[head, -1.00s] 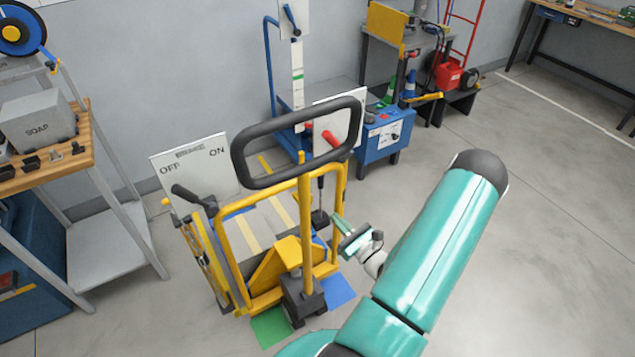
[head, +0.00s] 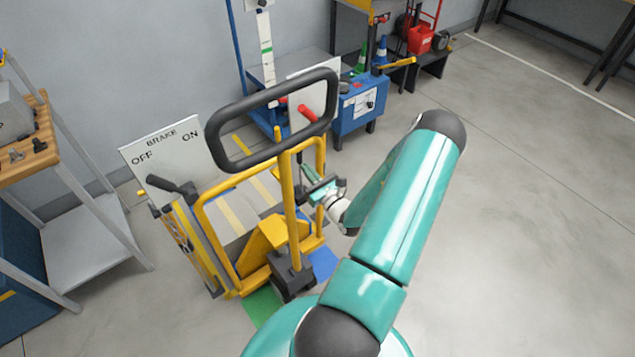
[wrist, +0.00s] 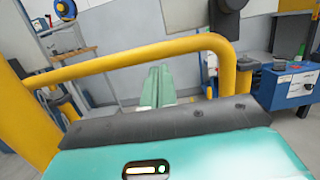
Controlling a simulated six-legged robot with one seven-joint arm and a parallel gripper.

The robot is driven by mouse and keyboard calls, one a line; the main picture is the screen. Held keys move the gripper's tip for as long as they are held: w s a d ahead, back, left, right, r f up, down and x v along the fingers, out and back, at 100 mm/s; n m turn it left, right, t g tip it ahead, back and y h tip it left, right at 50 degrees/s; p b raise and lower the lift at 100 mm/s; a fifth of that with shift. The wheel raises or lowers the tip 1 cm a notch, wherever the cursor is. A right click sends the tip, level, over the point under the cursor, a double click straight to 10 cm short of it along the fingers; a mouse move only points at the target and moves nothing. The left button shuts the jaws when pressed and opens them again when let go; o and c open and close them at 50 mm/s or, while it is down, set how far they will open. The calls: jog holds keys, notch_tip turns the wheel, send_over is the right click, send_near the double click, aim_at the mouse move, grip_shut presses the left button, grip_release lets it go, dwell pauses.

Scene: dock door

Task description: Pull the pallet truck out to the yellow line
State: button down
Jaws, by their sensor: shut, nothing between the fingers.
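The yellow pallet truck (head: 265,245) stands left of centre in the head view, with a black loop handle (head: 240,162) on top and a dark wheel at its near end. My gripper (head: 310,180) is at the right upright of its yellow frame, well below the loop handle. In the wrist view a yellow frame bar (wrist: 140,55) crosses above my shut, empty green fingers (wrist: 157,88). I cannot tell whether they touch it. Yellow floor stripes (head: 229,216) show through and behind the truck's frame; I cannot tell which is the yellow line.
A BRAKE panel (head: 150,150) marked OFF and ON stands left of the truck, with a black lever (head: 172,187). A shelf (head: 95,235) is further left. A blue machine (head: 358,105) and cones stand behind. Open floor (head: 530,210) lies to the right.

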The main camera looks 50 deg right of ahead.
jog(key=shift+x, duration=2.15)
